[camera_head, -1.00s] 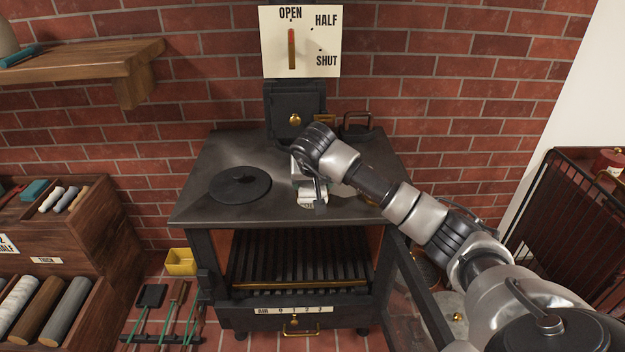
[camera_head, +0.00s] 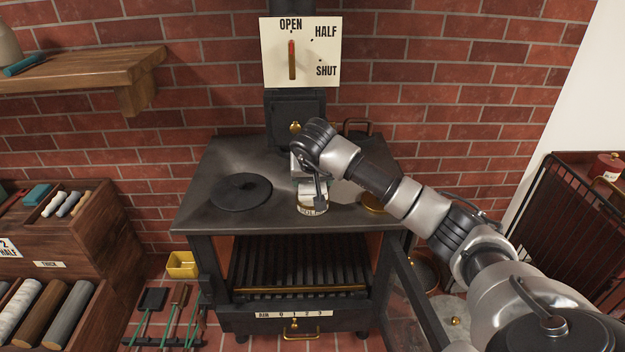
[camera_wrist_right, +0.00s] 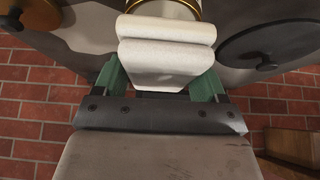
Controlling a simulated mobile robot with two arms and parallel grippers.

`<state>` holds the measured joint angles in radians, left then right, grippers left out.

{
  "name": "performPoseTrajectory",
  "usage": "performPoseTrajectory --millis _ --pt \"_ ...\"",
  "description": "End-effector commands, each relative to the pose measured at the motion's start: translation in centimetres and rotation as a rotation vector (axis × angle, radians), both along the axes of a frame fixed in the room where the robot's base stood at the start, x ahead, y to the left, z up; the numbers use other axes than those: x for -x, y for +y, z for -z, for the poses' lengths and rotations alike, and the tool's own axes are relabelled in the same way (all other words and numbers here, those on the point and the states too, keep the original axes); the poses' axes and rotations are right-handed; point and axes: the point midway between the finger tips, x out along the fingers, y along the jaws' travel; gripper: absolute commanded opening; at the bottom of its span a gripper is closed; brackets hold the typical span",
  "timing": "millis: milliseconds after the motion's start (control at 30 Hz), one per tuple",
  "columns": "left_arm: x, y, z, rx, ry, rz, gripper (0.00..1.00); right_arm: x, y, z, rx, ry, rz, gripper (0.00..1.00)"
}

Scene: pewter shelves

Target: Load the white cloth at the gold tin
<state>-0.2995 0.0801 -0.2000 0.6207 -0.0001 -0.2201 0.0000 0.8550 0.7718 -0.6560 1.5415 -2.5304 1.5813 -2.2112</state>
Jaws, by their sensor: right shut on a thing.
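The white cloth (camera_head: 306,188) is a folded pad in my right gripper (camera_wrist_right: 165,82). In the right wrist view the cloth (camera_wrist_right: 165,55) sits between the two green fingers. A small round tin (camera_head: 312,209) with a cream, lettered side stands on the stove top just below the cloth. Its gold rim shows in the right wrist view, where most of the tin (camera_wrist_right: 172,9) is hidden behind the cloth. I cannot tell whether cloth and tin touch. My left gripper is not in view.
The black stove top (camera_head: 213,217) carries a black round lid (camera_head: 240,191) at left and a gold disc (camera_head: 373,203) at right, partly behind my arm. The glass-paned stove door (camera_head: 412,305) stands open. A yellow box (camera_head: 182,264) is left of the stove.

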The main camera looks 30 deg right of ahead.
Motion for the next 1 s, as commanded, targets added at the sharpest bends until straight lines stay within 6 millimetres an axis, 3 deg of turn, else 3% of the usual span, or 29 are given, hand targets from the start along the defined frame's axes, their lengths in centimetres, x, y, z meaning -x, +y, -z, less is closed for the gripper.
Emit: performPoseTrajectory --millis 400,1000 --pt "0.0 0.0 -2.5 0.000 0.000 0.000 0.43 0.0 0.0 -3.6 0.000 -0.001 0.001 0.53" --pt "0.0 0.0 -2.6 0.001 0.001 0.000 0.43 0.0 0.0 -3.8 0.000 -0.001 0.001 0.53"
